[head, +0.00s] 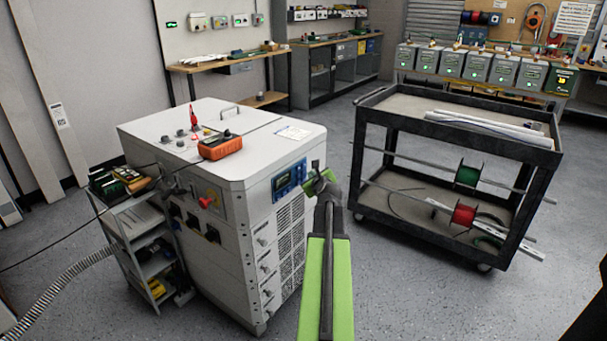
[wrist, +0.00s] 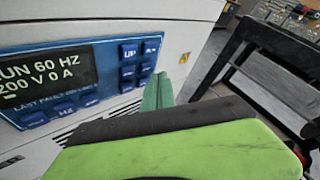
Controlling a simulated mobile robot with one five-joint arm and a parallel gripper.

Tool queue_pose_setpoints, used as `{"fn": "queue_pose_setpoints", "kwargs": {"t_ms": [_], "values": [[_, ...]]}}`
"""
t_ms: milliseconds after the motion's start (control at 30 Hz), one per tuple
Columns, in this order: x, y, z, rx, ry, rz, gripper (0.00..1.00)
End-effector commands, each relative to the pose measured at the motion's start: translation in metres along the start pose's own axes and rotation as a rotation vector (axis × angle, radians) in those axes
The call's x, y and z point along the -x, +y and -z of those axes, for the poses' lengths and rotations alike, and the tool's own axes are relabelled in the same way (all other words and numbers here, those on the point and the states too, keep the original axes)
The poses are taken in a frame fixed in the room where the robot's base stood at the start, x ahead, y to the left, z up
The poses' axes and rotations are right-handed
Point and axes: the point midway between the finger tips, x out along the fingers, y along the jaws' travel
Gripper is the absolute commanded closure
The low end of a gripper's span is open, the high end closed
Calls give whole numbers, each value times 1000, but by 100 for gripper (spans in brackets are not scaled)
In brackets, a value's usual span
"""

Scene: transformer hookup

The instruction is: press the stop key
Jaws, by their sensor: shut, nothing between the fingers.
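A white cabinet (head: 215,160) carries a blue control panel (head: 289,181) on its right-hand face. In the wrist view the panel (wrist: 88,42) has a dark display (wrist: 45,78) reading "UN 60 HZ" and "200 V 0 A", cut off at the left. Several blue keys sit right of and below the display; one reads UP (wrist: 130,52) and one below reads HZ (wrist: 66,112). I cannot make out a stop label. My gripper (head: 318,178) is shut and empty. Its green fingertips (wrist: 158,90) are just right of the keys; contact with the panel cannot be told.
A black cart (head: 374,198) with wire spools stands to the right. An orange meter (head: 219,146) lies on the cabinet top. A small grey shelf cart (head: 130,238) stands at the cabinet's left. Floor (head: 420,290) is clear in front of the cart.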

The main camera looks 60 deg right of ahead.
Motion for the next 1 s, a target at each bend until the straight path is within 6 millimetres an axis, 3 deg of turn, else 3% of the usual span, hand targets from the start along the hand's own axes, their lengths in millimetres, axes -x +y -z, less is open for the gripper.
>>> {"fn": "queue_pose_setpoints", "kwargs": {"t_ms": [1000], "values": [[-9, 6, -6, 0, 0, 0, 100]]}}
